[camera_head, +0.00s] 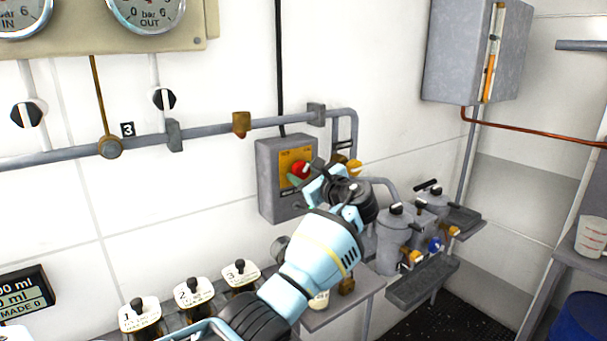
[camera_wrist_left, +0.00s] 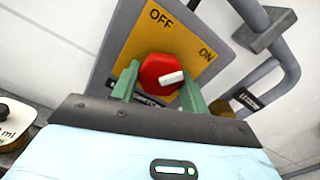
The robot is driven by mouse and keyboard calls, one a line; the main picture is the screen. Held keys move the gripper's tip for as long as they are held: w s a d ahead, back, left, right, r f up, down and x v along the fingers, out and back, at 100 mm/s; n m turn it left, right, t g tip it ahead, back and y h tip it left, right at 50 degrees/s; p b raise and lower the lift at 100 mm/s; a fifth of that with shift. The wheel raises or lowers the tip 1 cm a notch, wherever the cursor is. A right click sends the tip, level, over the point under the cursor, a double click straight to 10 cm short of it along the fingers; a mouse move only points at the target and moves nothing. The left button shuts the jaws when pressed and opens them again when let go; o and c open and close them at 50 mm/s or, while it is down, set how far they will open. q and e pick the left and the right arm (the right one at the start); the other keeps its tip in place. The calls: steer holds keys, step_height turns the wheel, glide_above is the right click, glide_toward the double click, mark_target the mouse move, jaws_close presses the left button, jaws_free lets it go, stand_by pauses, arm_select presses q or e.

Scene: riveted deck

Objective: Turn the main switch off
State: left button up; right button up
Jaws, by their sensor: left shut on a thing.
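The main switch is a red knob (camera_head: 299,168) on a yellow plate (camera_head: 288,155) of a grey wall box (camera_head: 268,170). In the left wrist view the red knob (camera_wrist_left: 156,70) sits between the green fingers of my left gripper (camera_wrist_left: 158,90), which is shut on it. The knob's white pointer (camera_wrist_left: 172,77) points right, more towards the ON side than towards OFF. The yellow plate (camera_wrist_left: 185,45) reads OFF at its top and ON at its right. In the head view my left gripper (camera_head: 304,180) partly hides the box's lower right. My right gripper is not in view.
A grey pipe (camera_head: 210,130) runs along the wall beside the box, with a yellow knob (camera_head: 353,167) close at the right. Grey canisters (camera_head: 392,240) stand further right. Numbered dispensers (camera_head: 192,290) stand below left. A large grey cabinet (camera_head: 460,60) hangs upper right.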

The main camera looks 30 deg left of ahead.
arm_select(q)
steer(key=n, duration=0.3)
steer(key=shift+n, duration=0.3)
steer(key=n, duration=0.5)
steer(key=shift+w+n+b, duration=0.1)
steer(key=shift+n+b, duration=0.2)
steer(key=shift+b, duration=0.05)
steer(key=n, duration=0.3)
steer(key=shift+b, duration=0.4)
steer(key=shift+r+n+b, duration=0.1)
steer(key=shift+n+b, duration=0.2)
steer(key=shift+n, duration=1.4)
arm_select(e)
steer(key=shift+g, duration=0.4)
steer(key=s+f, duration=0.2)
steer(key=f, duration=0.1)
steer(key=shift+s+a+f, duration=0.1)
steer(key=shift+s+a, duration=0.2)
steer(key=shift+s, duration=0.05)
arm_select(q)
steer(key=shift+r+n, duration=0.1)
steer(key=shift+n, duration=0.2)
steer(key=o, duration=1)
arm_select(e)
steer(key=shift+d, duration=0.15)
